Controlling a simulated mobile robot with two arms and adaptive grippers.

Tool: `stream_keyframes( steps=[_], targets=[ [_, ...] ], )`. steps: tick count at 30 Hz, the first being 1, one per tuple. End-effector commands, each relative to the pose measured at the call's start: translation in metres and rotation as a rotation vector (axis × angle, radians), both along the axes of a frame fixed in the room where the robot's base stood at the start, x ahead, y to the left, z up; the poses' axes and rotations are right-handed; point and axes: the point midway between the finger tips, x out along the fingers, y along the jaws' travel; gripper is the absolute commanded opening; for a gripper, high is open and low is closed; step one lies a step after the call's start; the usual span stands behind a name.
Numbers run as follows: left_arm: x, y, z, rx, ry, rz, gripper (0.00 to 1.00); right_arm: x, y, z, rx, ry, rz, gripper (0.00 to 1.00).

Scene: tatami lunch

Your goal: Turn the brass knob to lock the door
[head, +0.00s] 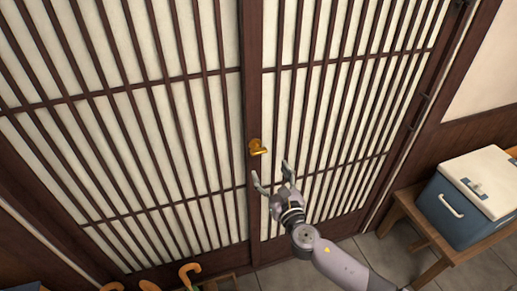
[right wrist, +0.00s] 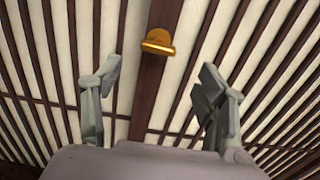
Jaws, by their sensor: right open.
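The brass knob (head: 257,147) sits on the dark centre stile of the slatted door (head: 252,90). In the right wrist view the knob (right wrist: 158,42) is at the top centre, with its flat grip lying roughly level. My right gripper (head: 271,175) is open and empty, just below and slightly right of the knob in the head view. In the right wrist view its two fingers (right wrist: 158,90) stand wide apart, with the knob beyond them and between their lines. The gripper does not touch the knob. My left gripper is not in view.
A blue cooler box with a white lid (head: 462,205) stands on a wooden bench (head: 415,215) at the right. Orange curved handles (head: 189,273), perhaps of umbrellas, show at the bottom left. Grey floor tiles (head: 380,250) are clear between door and bench.

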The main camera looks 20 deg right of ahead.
Motion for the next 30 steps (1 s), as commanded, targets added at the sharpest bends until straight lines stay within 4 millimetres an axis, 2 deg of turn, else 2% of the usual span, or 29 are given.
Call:
stream_keyframes(
  steps=[3,9,15,20,28,30],
  targets=[
    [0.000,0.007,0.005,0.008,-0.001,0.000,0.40,0.028,0.001,0.002,0.002,-0.001,-0.001,0.67],
    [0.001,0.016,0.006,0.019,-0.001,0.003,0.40,0.069,0.003,0.000,0.001,0.000,-0.001,0.67],
    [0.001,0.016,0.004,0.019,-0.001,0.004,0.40,0.096,0.004,-0.001,0.002,0.000,0.000,0.67],
    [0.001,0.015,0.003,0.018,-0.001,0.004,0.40,0.105,0.004,-0.001,0.002,0.002,0.000,0.67],
    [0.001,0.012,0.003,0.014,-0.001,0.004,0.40,0.105,0.004,-0.001,0.002,0.002,0.001,0.67],
    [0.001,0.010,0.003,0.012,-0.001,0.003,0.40,0.105,0.004,-0.001,0.002,0.002,0.000,0.62]
  ],
)
